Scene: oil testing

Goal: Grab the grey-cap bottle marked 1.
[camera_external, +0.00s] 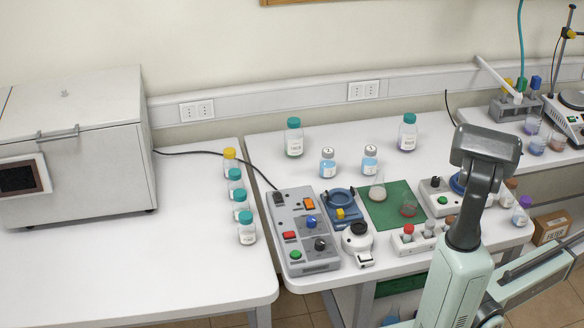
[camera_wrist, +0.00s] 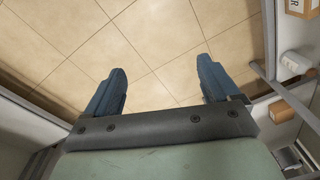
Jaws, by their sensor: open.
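Two grey-cap bottles with pale blue contents stand upright side by side on the middle bench, left bottle (camera_external: 327,167) and right bottle (camera_external: 370,164). Their marks are too small to read surely, so I cannot tell which one is marked 1. In the wrist view my gripper (camera_wrist: 161,66) is open, with its two blue fingers apart and nothing between them. It points at the tiled floor, and neither grey-cap bottle shows there. In the external view my arm rises at the right front, away from both bottles; the fingers cannot be made out there.
Teal-cap bottles stand behind left (camera_external: 294,138) and right (camera_external: 408,133). A control box (camera_external: 302,250), a blue device (camera_external: 341,203) and a green mat (camera_external: 385,218) with a flask (camera_external: 377,190) lie in front. The bench between the grey-cap bottles is clear.

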